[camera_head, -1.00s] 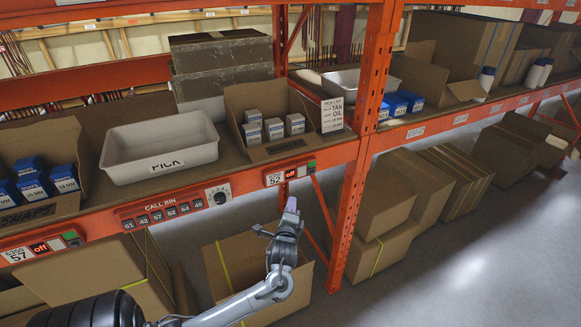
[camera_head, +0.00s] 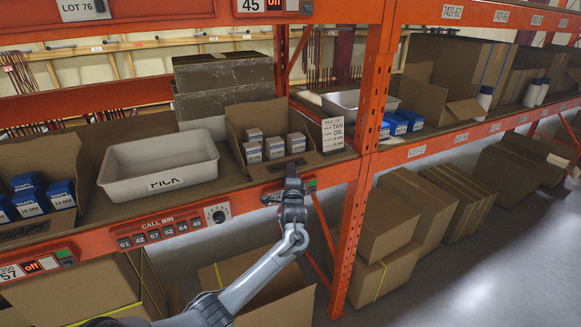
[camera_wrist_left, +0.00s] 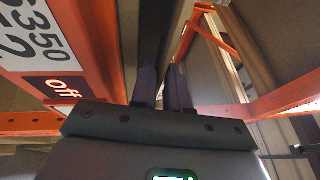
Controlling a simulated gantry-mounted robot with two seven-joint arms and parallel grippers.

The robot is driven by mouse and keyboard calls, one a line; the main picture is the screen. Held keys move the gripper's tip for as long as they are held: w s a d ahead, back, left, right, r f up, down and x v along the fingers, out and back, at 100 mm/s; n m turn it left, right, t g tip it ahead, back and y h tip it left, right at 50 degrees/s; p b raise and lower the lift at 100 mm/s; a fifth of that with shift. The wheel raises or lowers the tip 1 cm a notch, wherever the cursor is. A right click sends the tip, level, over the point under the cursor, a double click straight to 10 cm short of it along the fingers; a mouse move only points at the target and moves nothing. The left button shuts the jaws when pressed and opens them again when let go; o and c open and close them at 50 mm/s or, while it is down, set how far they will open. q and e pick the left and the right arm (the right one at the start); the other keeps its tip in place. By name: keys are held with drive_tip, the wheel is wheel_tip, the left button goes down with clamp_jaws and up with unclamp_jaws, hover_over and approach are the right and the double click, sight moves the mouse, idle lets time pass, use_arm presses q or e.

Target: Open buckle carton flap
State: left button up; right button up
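The open brown carton (camera_head: 238,112) with several small white-labelled boxes (camera_head: 274,147) sits on the shelf, left of the pick-list card; its front flap (camera_head: 262,172) lies toward the shelf edge. I take it as the buckle carton, though its print is unreadable. My left gripper (camera_head: 291,172) is upright at the shelf's front edge, just before this flap, partly covering the label strip. In the left wrist view its fingers (camera_wrist_left: 163,88) are close together; whether anything is between them is unclear. My right gripper is not in view.
A white pick bin (camera_head: 115,172) stands left of the carton. An orange upright (camera_head: 360,160) stands to the right and the orange shelf beam (camera_head: 95,240) runs along the front. A pick-list card (camera_head: 333,134) stands right of the carton. Cartons (camera_head: 385,215) stand on the floor below.

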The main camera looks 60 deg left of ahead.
use_arm(q)
drive_tip(key=shift+x, duration=1.35)
clamp_jaws()
drive_tip(key=shift+d, duration=0.1)
idle(0.3)
